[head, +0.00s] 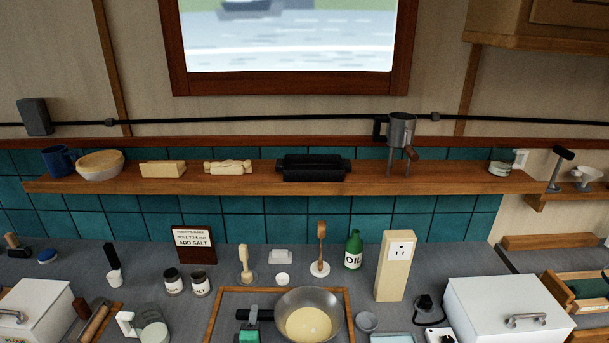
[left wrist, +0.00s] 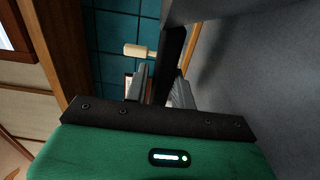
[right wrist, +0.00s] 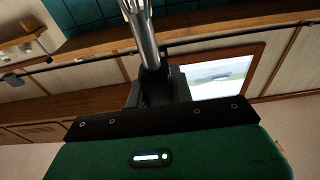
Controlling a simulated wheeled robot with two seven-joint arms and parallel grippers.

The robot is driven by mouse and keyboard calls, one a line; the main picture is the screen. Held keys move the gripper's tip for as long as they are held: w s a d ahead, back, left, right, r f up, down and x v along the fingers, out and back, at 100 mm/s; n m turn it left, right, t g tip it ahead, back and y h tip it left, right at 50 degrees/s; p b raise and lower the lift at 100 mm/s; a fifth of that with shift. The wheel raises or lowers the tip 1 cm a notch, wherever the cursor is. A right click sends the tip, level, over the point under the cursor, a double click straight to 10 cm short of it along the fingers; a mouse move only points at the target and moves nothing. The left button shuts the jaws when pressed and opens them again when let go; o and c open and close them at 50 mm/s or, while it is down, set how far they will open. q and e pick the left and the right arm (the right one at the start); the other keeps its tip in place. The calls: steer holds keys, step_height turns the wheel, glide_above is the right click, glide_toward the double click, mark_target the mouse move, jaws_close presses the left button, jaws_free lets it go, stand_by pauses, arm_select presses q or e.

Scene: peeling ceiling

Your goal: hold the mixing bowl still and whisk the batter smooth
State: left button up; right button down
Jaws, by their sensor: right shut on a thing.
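The grey metal mixing bowl (head: 334,304) stands on the counter with pale yellow batter (head: 308,324) in it. Its black handle (head: 265,315) points left. My left gripper (head: 252,313) is at this handle. In the left wrist view its fingers (left wrist: 160,88) stand apart, one on each side of the dark handle (left wrist: 173,57), with a gap showing beside it. My right gripper (right wrist: 157,85) is shut on the dark handle of a whisk. The whisk's metal part (right wrist: 142,32) extends away from the fingers. The right gripper and whisk are outside the head view.
A wooden-edged frame (head: 212,318) surrounds the bowl's place. Behind stand a green oil bottle (head: 353,251), a wooden brush-like tool (head: 321,246) and a cream socket post (head: 395,267). Salt jars (head: 200,284) stand left. A white lidded box (head: 508,311) stands right. A shelf (head: 440,178) runs above.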

arm_select(q)
steer(key=shift+c, duration=0.3)
jaws_close()
steer(key=shift+f, duration=0.25)
stand_by(0.3)
